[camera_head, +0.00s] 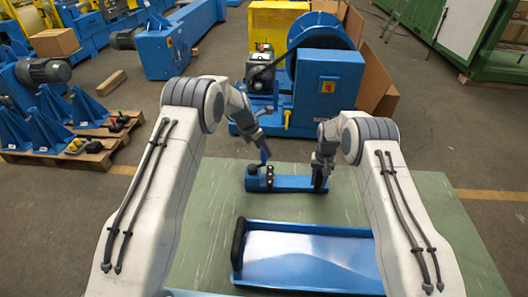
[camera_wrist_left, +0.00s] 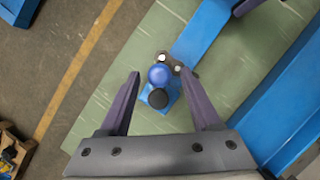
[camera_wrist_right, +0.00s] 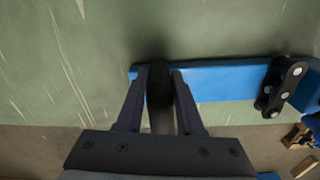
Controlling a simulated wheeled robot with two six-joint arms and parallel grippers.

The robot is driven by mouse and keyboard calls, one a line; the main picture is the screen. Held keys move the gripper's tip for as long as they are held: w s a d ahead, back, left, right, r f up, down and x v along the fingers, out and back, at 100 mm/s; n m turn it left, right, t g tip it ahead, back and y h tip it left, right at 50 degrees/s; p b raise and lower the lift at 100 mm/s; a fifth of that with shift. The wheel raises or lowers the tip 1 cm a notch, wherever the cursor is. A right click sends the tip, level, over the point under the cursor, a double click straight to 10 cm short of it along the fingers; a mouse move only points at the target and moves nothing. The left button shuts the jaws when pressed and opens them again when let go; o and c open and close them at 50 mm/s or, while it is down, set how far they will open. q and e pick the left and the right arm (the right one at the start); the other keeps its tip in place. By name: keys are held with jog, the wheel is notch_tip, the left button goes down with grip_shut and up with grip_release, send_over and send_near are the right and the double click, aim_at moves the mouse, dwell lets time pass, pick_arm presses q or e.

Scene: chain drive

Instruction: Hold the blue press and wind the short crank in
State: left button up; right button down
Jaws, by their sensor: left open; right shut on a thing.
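The blue press (camera_head: 292,183) is a long blue bar lying on the green table top. A short piece of dark chain (camera_head: 269,176) stands near its left end, also seen in the right wrist view (camera_wrist_right: 281,88). My right gripper (camera_wrist_right: 160,82) is shut on a black upright grip (camera_wrist_right: 159,95) at the bar's right end. At the left end are a round blue knob (camera_wrist_left: 158,75) and a black knob (camera_wrist_left: 158,99), which look like the short crank. My left gripper (camera_wrist_left: 161,76) is open above them, its fingers either side and apart from them in the picture.
A blue tray (camera_head: 305,262) with a black handle (camera_head: 238,243) lies in front of the press. A blue machine (camera_head: 325,85) stands beyond the table. The green table top (camera_head: 210,215) is bare to the left.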

pick_arm(q)
jog(key=shift+x, duration=1.35)
grip_shut()
jog(key=s+a+m+g, duration=0.1)
jog(key=s+m+g, duration=0.2)
jog(key=m, duration=0.7)
jog(key=s+a+m+g+y, duration=0.1)
jog(key=s+m+g, duration=0.2)
jog(key=m, duration=0.7)
jog(key=shift+s+a+m+g, duration=0.3)
jog(key=shift+s+a+g, duration=0.1)
jog(key=shift+s, duration=0.25)
